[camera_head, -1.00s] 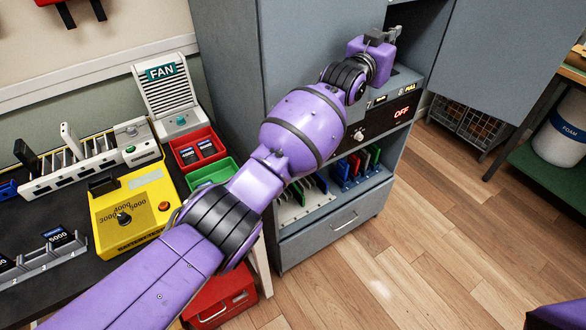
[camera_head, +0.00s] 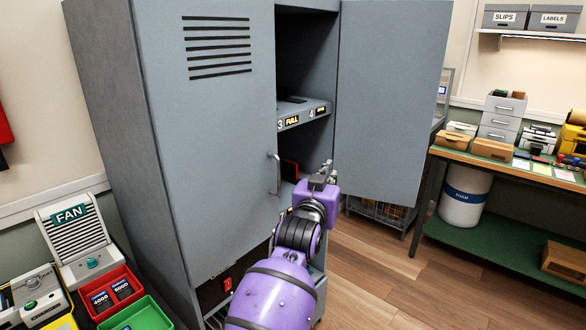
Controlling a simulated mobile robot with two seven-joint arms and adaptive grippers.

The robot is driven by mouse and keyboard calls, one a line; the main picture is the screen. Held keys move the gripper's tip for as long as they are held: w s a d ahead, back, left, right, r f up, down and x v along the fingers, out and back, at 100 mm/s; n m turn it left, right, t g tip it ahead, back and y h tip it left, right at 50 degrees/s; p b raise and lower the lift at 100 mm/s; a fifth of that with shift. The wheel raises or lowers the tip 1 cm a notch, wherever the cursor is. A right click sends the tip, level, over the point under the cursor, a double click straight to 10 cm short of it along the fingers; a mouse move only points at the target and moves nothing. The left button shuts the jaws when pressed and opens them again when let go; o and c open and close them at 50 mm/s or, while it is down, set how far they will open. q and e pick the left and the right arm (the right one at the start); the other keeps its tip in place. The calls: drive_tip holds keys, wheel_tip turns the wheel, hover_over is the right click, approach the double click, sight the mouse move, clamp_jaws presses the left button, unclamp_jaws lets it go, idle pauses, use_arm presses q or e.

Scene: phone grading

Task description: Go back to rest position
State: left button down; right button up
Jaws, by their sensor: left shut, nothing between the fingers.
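My left arm is purple and comes up from the bottom. My left gripper (camera_head: 327,171) is shut and empty, in front of the opening of the grey cabinet (camera_head: 200,130). Its fingertips are small and partly hidden behind the purple wrist. The cabinet's right door (camera_head: 388,100) stands open to the right of the gripper. The left door is shut, and its handle (camera_head: 274,172) is just left of the gripper. My right gripper is not in view.
A bench at the lower left holds a fan box (camera_head: 75,240), a red tray (camera_head: 107,291) and a green tray (camera_head: 140,318). A green-topped workbench (camera_head: 505,168) stands at the right, with a white drum (camera_head: 465,197) beneath. The wooden floor between is clear.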

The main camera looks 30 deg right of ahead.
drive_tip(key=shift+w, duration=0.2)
